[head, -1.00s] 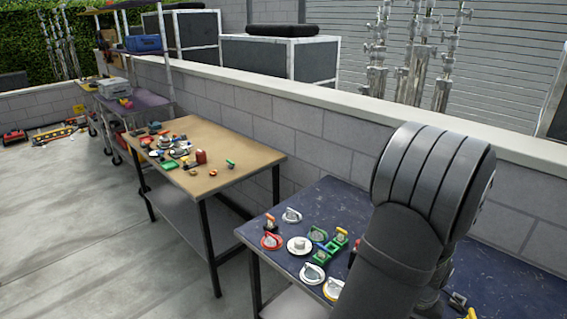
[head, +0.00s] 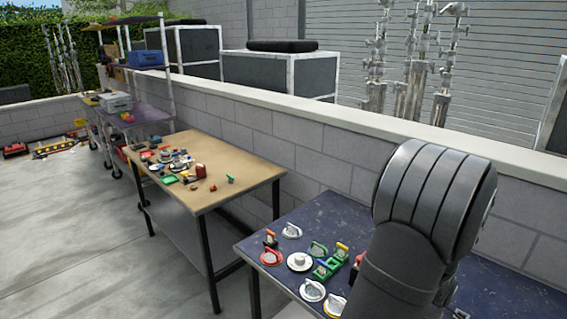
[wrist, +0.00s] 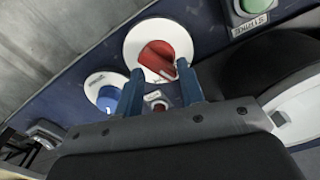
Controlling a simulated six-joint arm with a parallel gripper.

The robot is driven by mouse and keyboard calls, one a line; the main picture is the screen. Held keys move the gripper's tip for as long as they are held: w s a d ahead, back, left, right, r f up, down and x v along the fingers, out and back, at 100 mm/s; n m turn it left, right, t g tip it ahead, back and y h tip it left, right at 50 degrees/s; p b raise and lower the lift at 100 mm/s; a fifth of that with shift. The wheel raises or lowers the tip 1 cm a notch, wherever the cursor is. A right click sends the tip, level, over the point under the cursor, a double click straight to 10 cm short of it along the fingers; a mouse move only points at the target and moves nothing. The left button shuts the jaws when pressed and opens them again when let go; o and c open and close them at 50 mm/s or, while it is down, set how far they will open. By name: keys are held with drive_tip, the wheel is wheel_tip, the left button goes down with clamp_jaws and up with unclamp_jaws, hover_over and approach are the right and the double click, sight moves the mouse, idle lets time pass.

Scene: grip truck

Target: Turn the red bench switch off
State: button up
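In the wrist view a red rotary knob (wrist: 160,58) sits on a round white plate, just beyond my fingertips. A smaller red switch (wrist: 156,98) with a label below it shows between my fingers. I cannot tell which of the two is the red bench switch. My gripper (wrist: 161,88) is open, its two blue fingers apart with nothing visibly held between them. Contact with the panel cannot be told. In the head view my arm hides the gripper and part of the dark blue bench (head: 325,212).
In the wrist view a blue knob (wrist: 108,99) on a white plate lies beside the left finger. A green button (wrist: 254,6) is at upper right. In the head view, several dials crowd the bench's left end, including a red-rimmed one (head: 271,257). A wooden-topped table (head: 235,175) stands left.

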drive_tip(key=r+n, duration=0.1)
drive_tip(key=r, duration=0.1)
drive_tip(key=r+n, duration=0.1)
drive_tip(key=r, duration=0.2)
drive_tip(key=r+n, duration=0.1)
drive_tip(key=r, duration=0.1)
drive_tip(key=shift+w+d+r, duration=0.2)
drive_tip(key=shift+w+d, duration=0.05)
drive_tip(key=shift+w, duration=0.05)
wheel_tip(320, 180, up, 10)
drive_tip(key=a+n, duration=0.1)
drive_tip(key=n, duration=0.4)
drive_tip(key=f, duration=1.1)
drive_tip(key=s+f, duration=0.1)
drive_tip(key=f, duration=0.5)
drive_tip(key=shift+f, duration=0.3)
